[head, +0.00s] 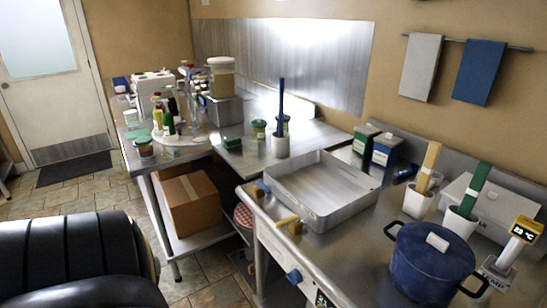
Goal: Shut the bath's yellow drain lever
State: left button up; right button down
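The bath looks like the shallow rectangular steel basin (318,228) on the right-hand steel counter. It looks empty. A yellow lever (287,220) sits at the counter's front edge, just in front of the basin's near left side. A blue lever (262,188) sits further back along the same edge. The picture is too small to tell how far either lever is turned. Neither of my grippers is in view.
A dark blue lidded pot (431,262) stands at the near right of the counter, beside a thermometer with a yellow head (525,229). White cups (417,203) hold yellow and green sticks. A cardboard box (190,202) lies on the left table's lower shelf.

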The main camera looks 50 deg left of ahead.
aim_at(295, 219)
jog(key=u, duration=1.6)
